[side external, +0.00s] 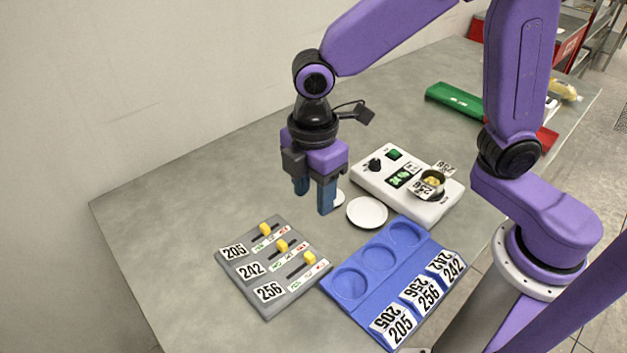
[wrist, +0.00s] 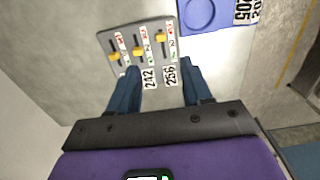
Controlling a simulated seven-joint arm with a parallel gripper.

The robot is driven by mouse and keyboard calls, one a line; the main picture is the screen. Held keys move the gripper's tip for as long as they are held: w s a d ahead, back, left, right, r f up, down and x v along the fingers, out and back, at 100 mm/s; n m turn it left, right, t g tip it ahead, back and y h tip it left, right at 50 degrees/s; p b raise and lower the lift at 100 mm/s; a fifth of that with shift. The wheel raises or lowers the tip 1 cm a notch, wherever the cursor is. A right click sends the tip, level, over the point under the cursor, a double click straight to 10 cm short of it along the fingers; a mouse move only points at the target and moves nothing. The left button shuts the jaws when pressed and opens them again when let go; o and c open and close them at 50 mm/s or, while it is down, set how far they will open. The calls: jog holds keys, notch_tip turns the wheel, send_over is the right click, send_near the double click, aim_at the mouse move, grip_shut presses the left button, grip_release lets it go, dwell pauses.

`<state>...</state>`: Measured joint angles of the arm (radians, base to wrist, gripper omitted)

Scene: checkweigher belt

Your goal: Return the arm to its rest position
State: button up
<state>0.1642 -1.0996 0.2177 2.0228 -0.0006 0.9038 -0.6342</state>
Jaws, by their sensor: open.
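My gripper (side external: 314,200) is open and empty, with its blue fingers pointing down above the grey table (side external: 185,215). It hangs behind the grey slider panel (side external: 268,301) and left of a white round dish (side external: 367,213). In the wrist view my gripper (wrist: 159,72) shows its two fingers apart, with the slider panel (wrist: 128,29) beyond them. The panel has yellow sliders and labels 205, 242 and 256.
A blue tray (side external: 345,312) with three empty round recesses stands right of the panel. A white weigher (side external: 372,188) carries a labelled cup (side external: 432,182). A small white object is partly hidden behind my finger. A green item (side external: 458,101) lies farther back. The table's left side is clear.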

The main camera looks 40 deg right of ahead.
jog(key=shift+r, duration=0.8)
jog(key=s+d+m, duration=0.5)
jog(key=s+d, duration=1)
jog(key=d, duration=0.3)
jog(key=shift+s, duration=0.3)
